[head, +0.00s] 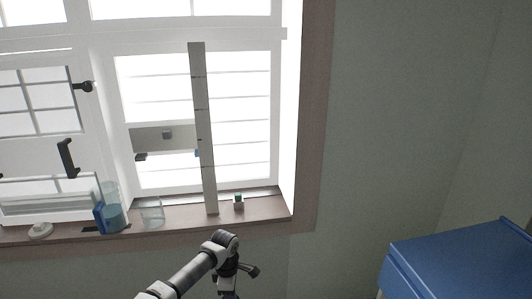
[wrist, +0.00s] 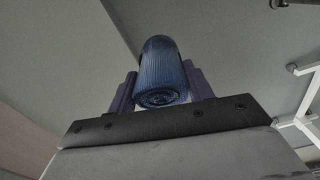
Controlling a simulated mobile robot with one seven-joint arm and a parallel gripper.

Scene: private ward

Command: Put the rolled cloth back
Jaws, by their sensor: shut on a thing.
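The rolled cloth (wrist: 160,62) is a blue ribbed roll, seen in the wrist view with its spiral end facing the camera. My gripper (wrist: 160,86) is shut on it, with one purple finger on each side. In the head view my arm reaches in at the bottom centre, below the window sill (head: 262,209). There the gripper's end is mostly cut off by the lower edge, and I cannot make out the cloth.
On the sill stand a white round object (head: 40,231), a blue flat object (head: 99,218), a blue-tinted glass (head: 113,217), a clear glass (head: 152,214) and a small pot (head: 238,202). A tall strip (head: 204,130) stands upright there. A blue-topped piece of furniture (head: 460,262) is at right.

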